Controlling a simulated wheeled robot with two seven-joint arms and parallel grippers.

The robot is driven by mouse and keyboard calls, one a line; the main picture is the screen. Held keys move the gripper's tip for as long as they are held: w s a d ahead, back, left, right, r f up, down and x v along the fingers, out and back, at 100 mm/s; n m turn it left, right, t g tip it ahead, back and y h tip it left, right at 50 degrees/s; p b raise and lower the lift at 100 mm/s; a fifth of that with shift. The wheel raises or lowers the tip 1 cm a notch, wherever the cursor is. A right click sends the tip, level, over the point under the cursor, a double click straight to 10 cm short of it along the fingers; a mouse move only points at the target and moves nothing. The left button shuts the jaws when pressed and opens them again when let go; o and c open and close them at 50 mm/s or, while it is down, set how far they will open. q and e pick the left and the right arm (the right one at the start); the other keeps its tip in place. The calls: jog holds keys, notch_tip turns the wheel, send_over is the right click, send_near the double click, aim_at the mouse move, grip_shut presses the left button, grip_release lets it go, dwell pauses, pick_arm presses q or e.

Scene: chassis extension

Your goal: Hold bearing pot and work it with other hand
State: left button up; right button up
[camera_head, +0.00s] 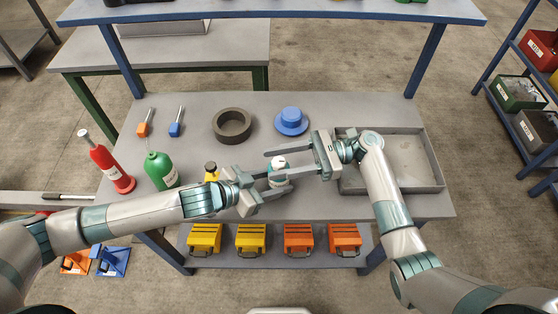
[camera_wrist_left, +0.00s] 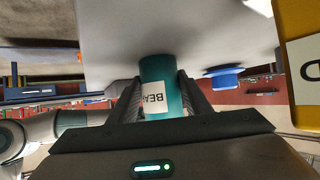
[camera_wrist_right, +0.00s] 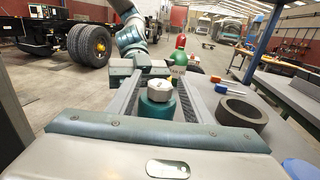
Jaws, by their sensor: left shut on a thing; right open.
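The bearing pot is a teal cylinder (camera_wrist_left: 160,78) with a white label reading "BEA" in the left wrist view. In the head view the pot (camera_head: 278,181) stands near the table's front edge, with a pale lid (camera_head: 278,163) on top. My left gripper (camera_head: 272,184) is shut on the pot's body from the left. My right gripper (camera_head: 285,162) is open, its two fingers level with the lid from the right. In the right wrist view the lid (camera_wrist_right: 161,89) lies between the open fingers (camera_wrist_right: 158,85); I cannot tell whether they touch it.
A grey tray (camera_head: 438,165) is at the right of the table (camera_head: 200,112). A dark ring (camera_head: 232,125) and blue flanged part (camera_head: 291,122) lie behind the pot.

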jog(key=c, duration=1.1)
jog(key=shift+m+t, duration=0.5)
jog(key=shift+t, duration=0.3)
jog(key=m+t, duration=0.2)
jog(key=t, duration=0.2)
jog(key=m+t, duration=0.3)
jog(key=t, duration=0.1)
jog(key=shift+s+h, duration=0.15)
jog(key=shift+h, duration=0.15)
jog(key=m+t+h, duration=0.2)
jog(key=m+t, duration=0.1)
jog(key=t, duration=0.1)
jog(key=m+t+h, duration=0.3)
jog(key=t, duration=0.1)
jog(key=shift+m+h, duration=0.3)
jog(key=o, duration=1.1)
